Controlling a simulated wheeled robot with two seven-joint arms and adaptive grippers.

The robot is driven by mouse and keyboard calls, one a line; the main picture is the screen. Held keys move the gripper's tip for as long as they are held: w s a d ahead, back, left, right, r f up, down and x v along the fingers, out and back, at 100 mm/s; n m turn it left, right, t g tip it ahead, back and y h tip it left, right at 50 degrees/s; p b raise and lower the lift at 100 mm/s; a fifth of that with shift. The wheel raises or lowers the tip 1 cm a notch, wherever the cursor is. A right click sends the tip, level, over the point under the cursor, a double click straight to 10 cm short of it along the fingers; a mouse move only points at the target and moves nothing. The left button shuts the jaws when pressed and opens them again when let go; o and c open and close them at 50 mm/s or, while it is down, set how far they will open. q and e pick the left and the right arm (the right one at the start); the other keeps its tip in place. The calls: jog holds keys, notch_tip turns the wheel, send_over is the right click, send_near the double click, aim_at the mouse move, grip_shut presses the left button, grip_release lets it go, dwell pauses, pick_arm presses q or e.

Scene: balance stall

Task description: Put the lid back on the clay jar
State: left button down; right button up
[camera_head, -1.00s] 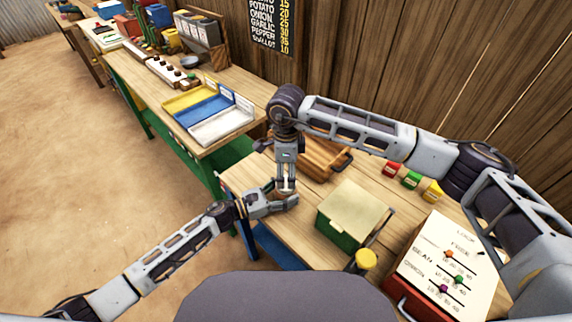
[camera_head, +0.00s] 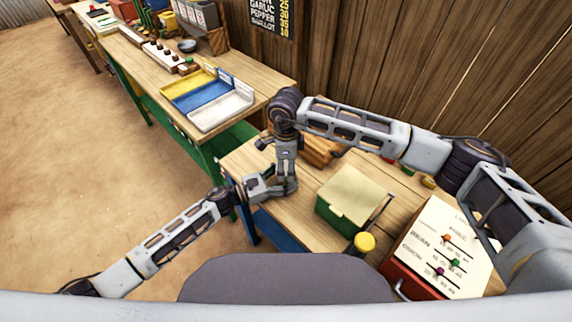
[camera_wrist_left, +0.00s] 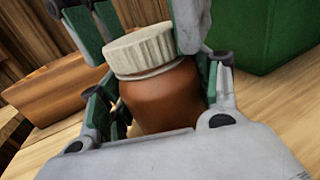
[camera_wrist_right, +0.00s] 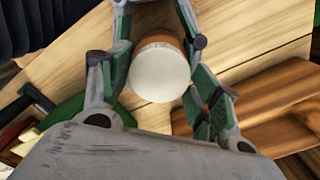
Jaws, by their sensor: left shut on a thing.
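The brown clay jar (camera_wrist_left: 160,98) stands upright between the fingers of my left gripper (camera_head: 278,189), which is shut on it. The cream, ribbed lid (camera_wrist_left: 140,50) sits over the jar's mouth, with a pale ring just under it. The lid's round top also shows in the right wrist view (camera_wrist_right: 160,72). My right gripper (camera_head: 287,188) points down from above, its fingers open on either side of the lid. Whether a finger touches the lid's edge is unclear. In the head view the grippers mostly hide the jar and lid.
A green box with a cream top (camera_head: 350,198) stands right of the grippers. A yellow-topped container (camera_head: 364,243) and a slanted white board (camera_head: 442,245) are nearer. A wooden tray (camera_head: 322,150) lies behind my right gripper. Yellow, blue and white trays (camera_head: 222,108) are on the far-left bench.

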jog(key=c, duration=0.6)
jog(key=shift+c, duration=0.2)
jog(key=o, duration=1.2)
jog(key=shift+r, duration=6)
